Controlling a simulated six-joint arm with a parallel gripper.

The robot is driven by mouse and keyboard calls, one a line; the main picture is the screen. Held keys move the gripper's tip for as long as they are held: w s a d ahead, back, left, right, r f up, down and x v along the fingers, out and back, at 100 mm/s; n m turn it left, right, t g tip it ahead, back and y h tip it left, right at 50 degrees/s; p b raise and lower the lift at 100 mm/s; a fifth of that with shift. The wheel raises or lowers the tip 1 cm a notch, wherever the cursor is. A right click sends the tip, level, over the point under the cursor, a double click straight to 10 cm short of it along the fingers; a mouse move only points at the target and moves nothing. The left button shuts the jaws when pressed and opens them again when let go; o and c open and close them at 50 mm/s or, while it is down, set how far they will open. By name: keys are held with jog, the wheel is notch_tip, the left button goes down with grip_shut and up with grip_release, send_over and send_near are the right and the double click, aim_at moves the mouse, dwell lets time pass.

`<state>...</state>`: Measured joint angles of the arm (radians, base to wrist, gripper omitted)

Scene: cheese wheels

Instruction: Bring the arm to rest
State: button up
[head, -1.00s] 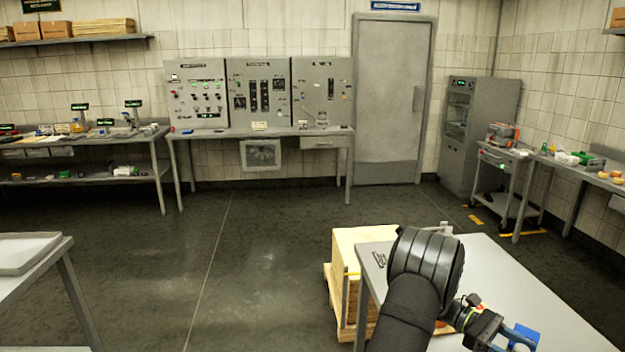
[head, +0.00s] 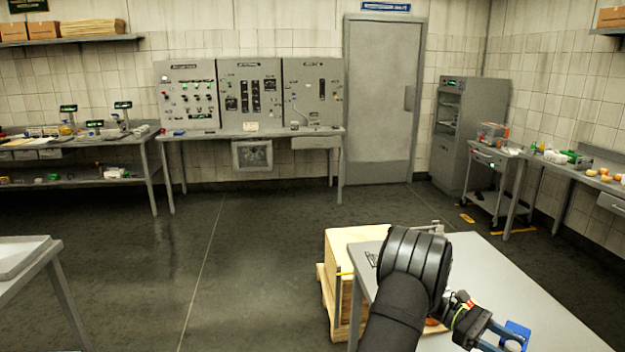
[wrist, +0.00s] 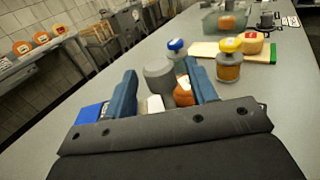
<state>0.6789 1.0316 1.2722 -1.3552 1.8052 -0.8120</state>
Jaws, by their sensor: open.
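My gripper (head: 507,337) shows at the lower right in the head view, low over the grey table (head: 492,257) at the end of my dark arm. In the wrist view its two blue fingers are spread wide, so my gripper (wrist: 162,78) is open. A grey rounded object (wrist: 159,76) and an orange item (wrist: 184,95) show between or beyond the fingers. I cannot tell whether they touch the fingers. Nothing is clearly held.
In the wrist view, a yellow-lidded jar (wrist: 229,66), a blue-topped item (wrist: 177,47) and a board (wrist: 204,50) stand ahead. A blue object (wrist: 88,113) lies left of the fingers.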

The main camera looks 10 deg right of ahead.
jog(key=v, duration=1.4)
jog(key=s+d+n+t+h, duration=0.4)
jog(key=s+d, duration=0.6)
jog(key=s, duration=0.4)
jog(key=f+v, duration=0.1)
jog(key=v, duration=1.6)
jog(key=s+d+r+m+t+y, duration=0.2)
jog(key=s+d+r+y, duration=0.2)
jog(key=s, duration=0.5)
jog(key=shift+d+r+y, duration=0.2)
jog(key=shift+d+y, duration=0.9)
jog(key=shift+y, duration=0.8)
